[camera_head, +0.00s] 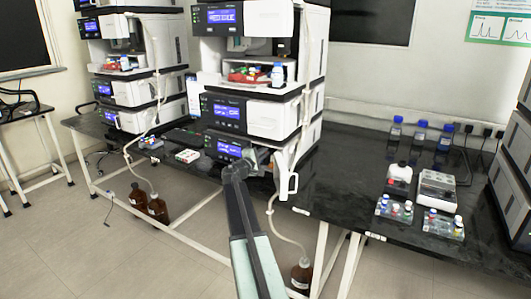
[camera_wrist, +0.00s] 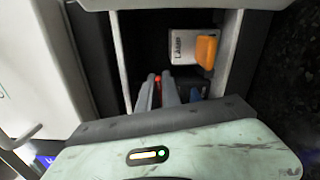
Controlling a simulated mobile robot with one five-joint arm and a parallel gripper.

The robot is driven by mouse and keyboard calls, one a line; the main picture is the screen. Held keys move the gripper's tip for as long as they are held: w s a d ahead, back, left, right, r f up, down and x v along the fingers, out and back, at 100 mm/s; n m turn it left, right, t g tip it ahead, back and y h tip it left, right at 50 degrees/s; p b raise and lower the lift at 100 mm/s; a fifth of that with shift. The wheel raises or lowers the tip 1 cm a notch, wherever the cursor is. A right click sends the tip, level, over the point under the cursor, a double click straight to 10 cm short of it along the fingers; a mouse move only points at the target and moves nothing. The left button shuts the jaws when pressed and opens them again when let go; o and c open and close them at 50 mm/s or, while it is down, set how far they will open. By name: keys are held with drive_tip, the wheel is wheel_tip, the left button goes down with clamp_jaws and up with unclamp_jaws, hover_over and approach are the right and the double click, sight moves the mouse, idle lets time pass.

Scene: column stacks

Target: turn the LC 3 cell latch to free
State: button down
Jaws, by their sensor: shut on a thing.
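My gripper (camera_wrist: 166,88) reaches into an open bay of an instrument in the wrist view, its two grey-blue fingers close together. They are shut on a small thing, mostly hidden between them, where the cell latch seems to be. In the head view my gripper (camera_head: 252,160) is at the lowest module of the nearer stack (camera_head: 228,147). The latch cannot be made out there, nor which way it points.
A white box marked LAMP (camera_wrist: 185,46) with an orange handle (camera_wrist: 206,52) sits behind the fingers in the bay. Pale bay walls (camera_wrist: 230,52) stand close on both sides. A white door (camera_head: 288,182) hangs open right of my gripper. Trays of vials (camera_head: 395,209) stand on the black bench at right.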

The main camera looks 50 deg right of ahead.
drive_tip(key=shift+w+a+f+m, duration=0.15)
drive_tip(key=shift+a+m, duration=0.05)
drive_tip(key=shift+m, duration=0.9)
drive_tip(key=c, duration=1.5)
unclamp_jaws()
drive_tip(key=shift+c, duration=0.2)
drive_tip(key=v, duration=0.8)
